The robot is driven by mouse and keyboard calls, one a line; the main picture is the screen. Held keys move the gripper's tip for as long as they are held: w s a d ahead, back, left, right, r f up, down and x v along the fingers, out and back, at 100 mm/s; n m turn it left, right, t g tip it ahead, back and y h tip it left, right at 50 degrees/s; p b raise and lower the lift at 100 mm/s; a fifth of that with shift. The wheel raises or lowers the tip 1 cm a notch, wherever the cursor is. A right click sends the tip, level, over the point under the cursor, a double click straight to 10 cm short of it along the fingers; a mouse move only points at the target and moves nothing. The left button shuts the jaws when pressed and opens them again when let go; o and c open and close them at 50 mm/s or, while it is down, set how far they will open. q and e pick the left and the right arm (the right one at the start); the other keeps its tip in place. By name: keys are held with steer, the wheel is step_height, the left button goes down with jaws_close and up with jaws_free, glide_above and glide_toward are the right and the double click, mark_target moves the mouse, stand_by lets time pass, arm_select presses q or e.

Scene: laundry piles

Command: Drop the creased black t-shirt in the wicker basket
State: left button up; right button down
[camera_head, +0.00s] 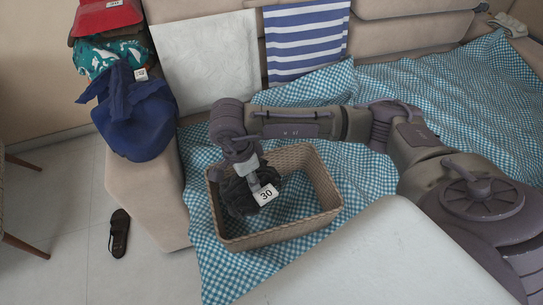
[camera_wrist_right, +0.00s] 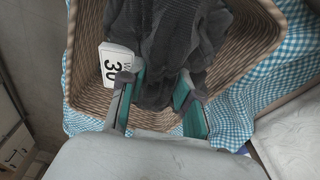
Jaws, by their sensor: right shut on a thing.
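The creased black t-shirt (camera_head: 238,197) hangs crumpled from my right gripper (camera_head: 251,178), which is shut on it. In the head view the shirt is over the left part of the wicker basket (camera_head: 327,190), within its rim. A white tag marked 30 (camera_head: 265,195) shows on the shirt. In the right wrist view the shirt (camera_wrist_right: 172,45) lies between the teal-padded fingers of the gripper (camera_wrist_right: 157,98), with the basket (camera_wrist_right: 255,30) around it. I cannot tell whether the shirt touches the basket floor. My left gripper is not in view.
The basket stands on a blue checked cloth (camera_head: 375,170) on the beige sofa. Blue and other clothes (camera_head: 135,115) lie on the sofa arm at left. A striped cloth (camera_head: 305,40) hangs on the backrest. A dark sandal (camera_head: 119,232) lies on the floor.

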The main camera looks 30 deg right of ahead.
steer(key=shift+w+d+f+m+b, duration=0.1)
steer(key=shift+w+f+m+b, duration=0.1)
steer(key=shift+f+m+b, duration=0.7)
steer(key=shift+m, duration=0.4)
step_height(320, 180, down, 10)
steer(key=shift+r+b, duration=0.1)
steer(key=shift+b, duration=0.5)
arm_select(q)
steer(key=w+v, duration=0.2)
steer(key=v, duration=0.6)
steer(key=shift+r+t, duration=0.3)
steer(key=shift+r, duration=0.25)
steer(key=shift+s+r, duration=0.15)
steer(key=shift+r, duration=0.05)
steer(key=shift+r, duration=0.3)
arm_select(e)
steer(key=shift+f, duration=0.25)
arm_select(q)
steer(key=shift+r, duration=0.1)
